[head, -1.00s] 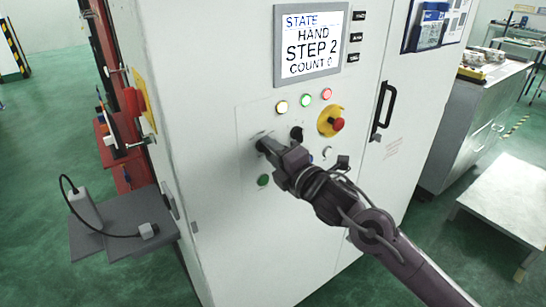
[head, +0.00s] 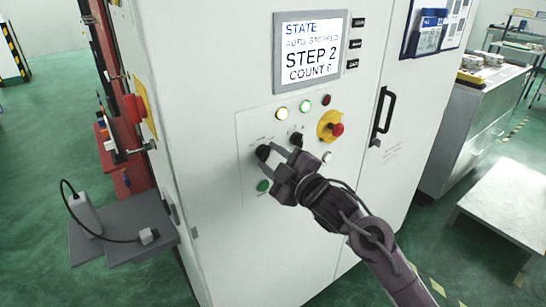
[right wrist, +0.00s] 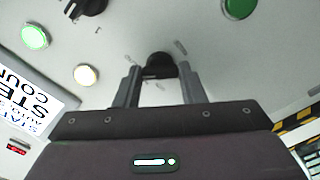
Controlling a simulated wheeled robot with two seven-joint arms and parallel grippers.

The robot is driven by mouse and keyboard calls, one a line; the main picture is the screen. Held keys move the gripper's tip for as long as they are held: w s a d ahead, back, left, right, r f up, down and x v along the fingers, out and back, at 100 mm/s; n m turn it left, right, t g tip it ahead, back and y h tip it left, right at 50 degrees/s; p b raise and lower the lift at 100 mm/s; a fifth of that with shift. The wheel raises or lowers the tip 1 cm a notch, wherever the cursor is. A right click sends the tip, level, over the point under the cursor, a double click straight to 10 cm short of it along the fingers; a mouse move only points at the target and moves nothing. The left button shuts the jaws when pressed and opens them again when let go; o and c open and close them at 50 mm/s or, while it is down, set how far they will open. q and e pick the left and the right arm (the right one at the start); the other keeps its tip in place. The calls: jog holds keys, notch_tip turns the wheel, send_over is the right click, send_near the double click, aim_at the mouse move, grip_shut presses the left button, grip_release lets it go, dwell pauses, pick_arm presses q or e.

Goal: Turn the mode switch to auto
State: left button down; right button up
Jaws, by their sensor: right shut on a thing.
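The mode switch (head: 263,152) is a black rotary knob at the left of the grey-white cabinet's control panel. It also shows in the right wrist view (right wrist: 160,65), between the two fingers. My right gripper (head: 270,154) is shut on this knob, and its fingers partly cover it in the head view. The right gripper also shows in the right wrist view (right wrist: 160,76). The display (head: 310,48) reads STATE, AUTO STOPPED, STEP 2, COUNT 0. My left gripper is not in view.
A second black knob (head: 296,139) sits close to the right of the gripper. A red emergency button (head: 337,129) on a yellow base is further right. A green button (head: 263,186) is below the knob. A black door handle (head: 382,112) stands out at the right.

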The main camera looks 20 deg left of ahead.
jog(key=shift+m, duration=0.7)
jog(key=shift+f, duration=0.1)
jog(key=o, duration=1)
jog(key=b+v, duration=0.2)
jog(key=v, duration=0.5)
jog(key=shift+s+d, duration=0.25)
jog(key=shift+d, duration=0.1)
